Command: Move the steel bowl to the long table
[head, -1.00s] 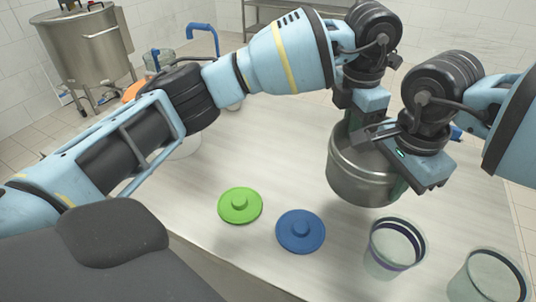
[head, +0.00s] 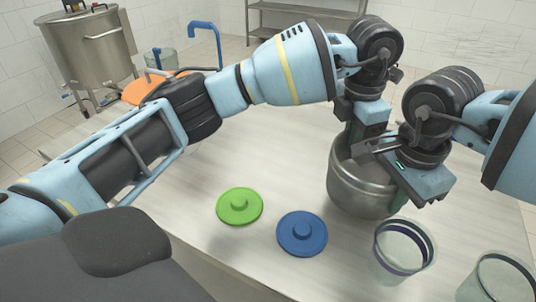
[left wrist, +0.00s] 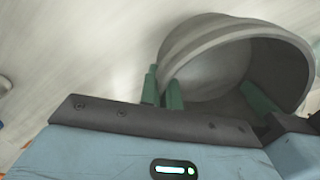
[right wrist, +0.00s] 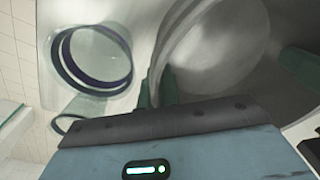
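The steel bowl (head: 358,190) is a deep grey metal bowl over the right part of a long pale table (head: 285,150). My left gripper (head: 354,136) is at its far side, with two green fingers on either side of the bowl's wall in the left wrist view (left wrist: 163,90). My right gripper (head: 399,196) is at its near right side, and its green fingers straddle the rim in the right wrist view (right wrist: 157,88). Both look shut on the bowl. The bowl looks tilted. I cannot tell whether its base touches the table.
A green lid (head: 240,206) and a blue lid (head: 302,233) lie on the table left of the bowl. Clear cups stand close by (head: 404,248) and at the lower right corner (head: 497,280). A steel vat (head: 90,48) and an orange object (head: 140,90) are behind.

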